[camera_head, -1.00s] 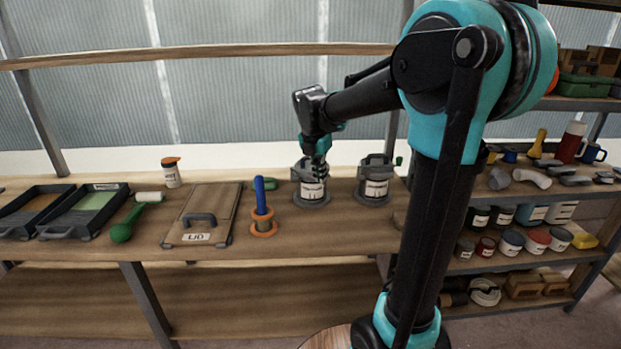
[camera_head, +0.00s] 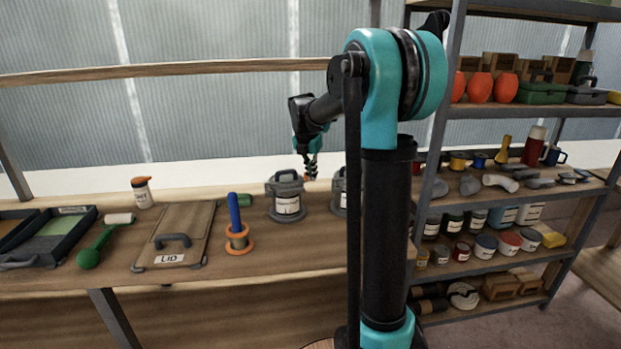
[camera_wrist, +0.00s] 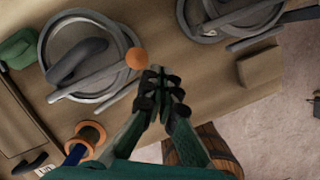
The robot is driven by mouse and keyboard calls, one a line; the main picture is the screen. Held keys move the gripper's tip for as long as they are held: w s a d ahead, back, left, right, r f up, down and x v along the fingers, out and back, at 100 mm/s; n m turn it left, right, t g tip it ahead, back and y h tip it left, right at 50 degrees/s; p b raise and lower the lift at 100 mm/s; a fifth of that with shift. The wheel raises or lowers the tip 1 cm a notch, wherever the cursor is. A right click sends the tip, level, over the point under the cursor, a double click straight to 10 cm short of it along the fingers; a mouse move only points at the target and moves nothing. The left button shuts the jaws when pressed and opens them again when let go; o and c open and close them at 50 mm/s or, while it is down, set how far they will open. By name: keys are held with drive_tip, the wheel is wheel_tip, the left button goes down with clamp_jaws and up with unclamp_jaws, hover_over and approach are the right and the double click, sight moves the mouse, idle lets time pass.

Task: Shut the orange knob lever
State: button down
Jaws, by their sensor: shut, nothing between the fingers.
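The grey canister (camera_head: 287,206) with a white label stands on the bench in the head view. Its round lid (camera_wrist: 78,22) is seen from above in the wrist view. A grey lever (camera_wrist: 108,78) runs slantwise beside the dark lid handle (camera_wrist: 77,60). Its orange knob (camera_wrist: 136,58) sticks out past the rim. The knob also shows small in the head view (camera_head: 308,178). My gripper (camera_wrist: 161,84) is shut and empty, with its fingertips right beside the knob; contact cannot be told. In the head view my gripper (camera_head: 309,168) is at the canister's upper right.
A second canister (camera_head: 339,192) stands to the right, partly behind my arm. An orange-flanged spool with a blue rod (camera_head: 236,226) stands to the left. Further left are a lid board (camera_head: 182,225), a green-handled roller (camera_head: 90,255) and trays. A loaded shelf (camera_head: 510,112) stands right.

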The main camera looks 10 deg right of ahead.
drive_tip(key=shift+w+d, duration=0.1)
drive_tip(key=shift+w, duration=0.3)
drive_tip(key=shift+w, duration=0.1)
idle(0.4)
